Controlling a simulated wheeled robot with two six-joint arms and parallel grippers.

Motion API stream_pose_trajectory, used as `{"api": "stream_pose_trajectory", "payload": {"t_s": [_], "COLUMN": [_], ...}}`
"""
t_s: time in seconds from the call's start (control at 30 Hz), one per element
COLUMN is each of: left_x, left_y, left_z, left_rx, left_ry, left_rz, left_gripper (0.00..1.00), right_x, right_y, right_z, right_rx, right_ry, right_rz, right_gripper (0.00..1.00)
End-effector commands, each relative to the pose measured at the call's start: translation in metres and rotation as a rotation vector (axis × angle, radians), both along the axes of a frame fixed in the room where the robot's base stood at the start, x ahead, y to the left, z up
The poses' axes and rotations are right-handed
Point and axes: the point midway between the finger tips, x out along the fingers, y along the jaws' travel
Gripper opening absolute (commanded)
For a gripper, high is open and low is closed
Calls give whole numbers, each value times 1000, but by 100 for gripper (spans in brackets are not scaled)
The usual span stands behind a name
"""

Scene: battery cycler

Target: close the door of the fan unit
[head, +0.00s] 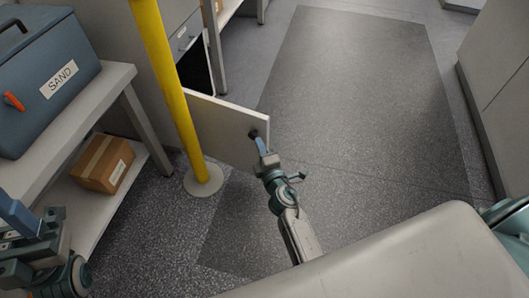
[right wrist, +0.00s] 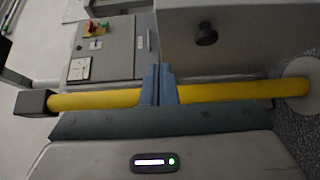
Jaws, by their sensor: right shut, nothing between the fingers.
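The door of the fan unit, a light grey panel (head: 222,125), stands swung open, out from the cabinet behind the yellow post. Its dark round knob (head: 253,134) is near the free edge; in the right wrist view the knob (right wrist: 205,34) is up and right of my fingertips on the door face (right wrist: 255,45). My right gripper (head: 262,146) is shut and empty, close to the knob in the head view; I cannot tell whether it touches the door. In the right wrist view its blue fingers (right wrist: 158,70) are together. My left gripper (head: 17,214) is partly cut off at the left edge.
A yellow post (head: 175,90) stands in front of the door's hinge side and crosses the right wrist view (right wrist: 100,99). A shelf bench (head: 118,78) at left holds a blue SAND box (head: 45,75) and a cardboard box (head: 103,163). Dark floor mat (head: 350,90) right of the door is clear.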

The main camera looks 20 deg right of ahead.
Motion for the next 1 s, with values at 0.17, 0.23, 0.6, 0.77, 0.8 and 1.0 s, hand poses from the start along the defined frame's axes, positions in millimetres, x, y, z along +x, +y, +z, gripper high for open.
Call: {"api": "stream_pose_trajectory", "payload": {"t_s": [0.17,0.23,0.6,0.77,0.8,1.0], "left_x": [0,0,1,1,1,1], "left_y": [0,0,0,0,0,0], "left_z": [-1,-1,0,0,0,0], "left_rx": [1,1,2,2,2,2], "left_ry": [3,2,5,5,5,6], "left_rz": [0,0,0,0,0,-1], "left_gripper": [54,54,54,54,54,54], "right_x": [39,51,74,75,75,75], "right_y": [0,0,-28,-29,-29,-29], "right_z": [0,0,-1,-1,-1,-1], "right_rx": [-1,-1,0,1,1,1], "right_ry": [-1,-1,1,1,1,1], "right_rz": [1,1,0,0,0,2], "right_gripper": [0,0,0,0,0,0]}}
